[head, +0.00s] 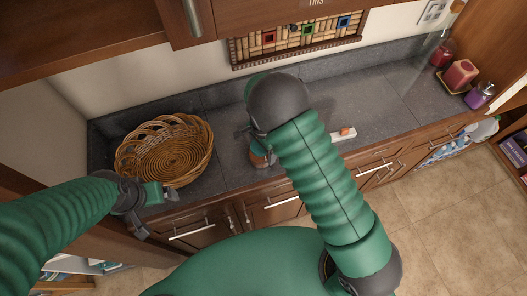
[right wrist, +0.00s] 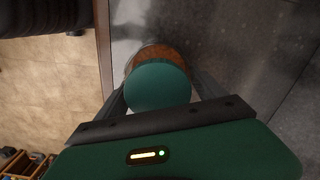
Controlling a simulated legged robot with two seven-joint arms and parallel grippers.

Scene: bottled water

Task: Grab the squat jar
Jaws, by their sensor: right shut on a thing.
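The squat jar (right wrist: 157,86) has a flat green lid and an orange-brown body, and it fills the space between my right fingers in the right wrist view. My right gripper (right wrist: 158,92) is shut on the jar, one finger on each side. I cannot tell whether the jar touches the counter. My left gripper (head: 156,211) is open and empty, in front of the basket near the counter's front edge.
A wicker basket (head: 172,152) stands on the grey counter (head: 380,108) at left. A small white and orange item (head: 344,133) lies right of my arm. Red and purple bottles (head: 460,75) stand at the far right. Wooden cabinets (head: 110,30) hang above.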

